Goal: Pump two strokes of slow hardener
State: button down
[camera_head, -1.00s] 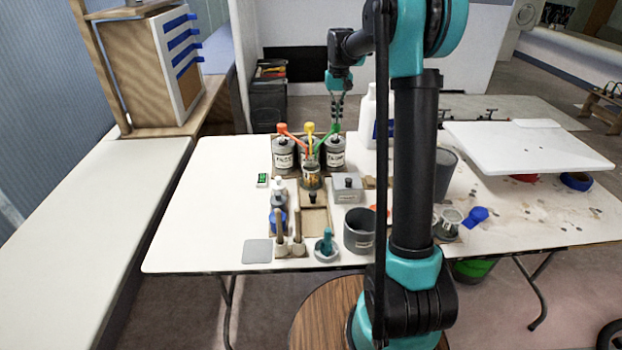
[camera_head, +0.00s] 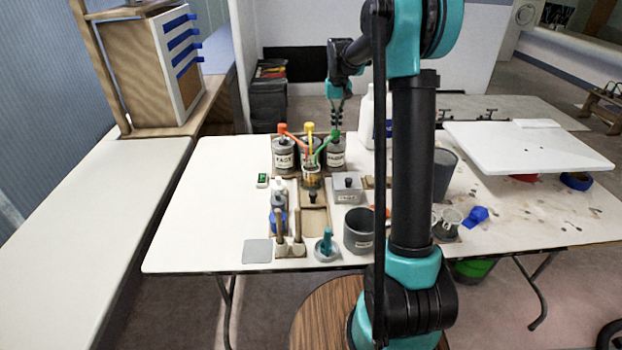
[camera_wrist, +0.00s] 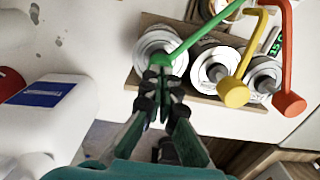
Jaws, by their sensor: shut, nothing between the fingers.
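Three grey cans stand in a row at the back of the table, with red (camera_head: 282,128), yellow (camera_head: 310,127) and green (camera_head: 334,135) pump heads. The green-pump can (camera_head: 336,158) is rightmost; I cannot read its label clearly. The left can (camera_head: 283,160) reads "FAST". The pump spouts point towards a clear cup (camera_head: 312,177) in front of the cans. My gripper (camera_head: 337,124) is shut and empty, pointing down on top of the green head. In the wrist view its fingertips (camera_wrist: 159,78) are at the green head (camera_wrist: 160,60) and appear to touch it.
A white jug (camera_head: 367,125) stands close to the right of my gripper. A grey box (camera_head: 347,190), a dark grey pot (camera_head: 358,231) and several small tools stand in front. The table's left part (camera_head: 215,190) is clear.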

jog(key=shift+r, duration=2.15)
jog(key=shift+r, duration=1.5)
